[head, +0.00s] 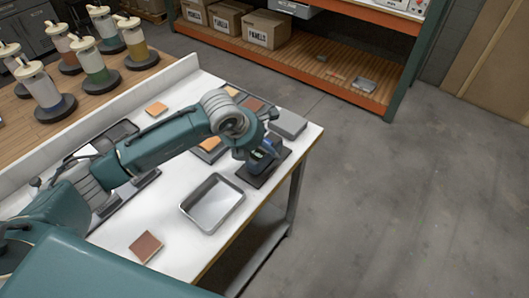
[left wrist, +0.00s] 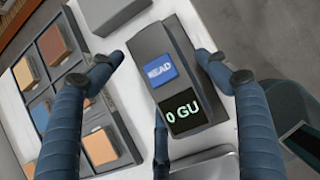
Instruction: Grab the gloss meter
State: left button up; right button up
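The gloss meter (left wrist: 170,92) is a dark grey block with a blue READ button and a display showing 0 GU. It lies on the white bench top near its right edge. In the head view the gloss meter (head: 257,155) is partly hidden by my left gripper (head: 252,153). In the left wrist view my left gripper (left wrist: 157,72) is open, with its blue fingers apart on both sides of the meter and a further finger near its lower left edge. Gaps show between the outer fingertips and the meter. My right gripper is not in view.
A metal tray (head: 213,203) sits just in front of the meter. A grey block (head: 288,124) lies behind it. A holder of coloured tiles (left wrist: 66,52) is to the left, and a loose brown tile (head: 146,246) lies near the front.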

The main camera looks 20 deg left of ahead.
pick_arm(q)
jog(key=c, duration=1.2)
jog(key=shift+w+r, duration=0.1)
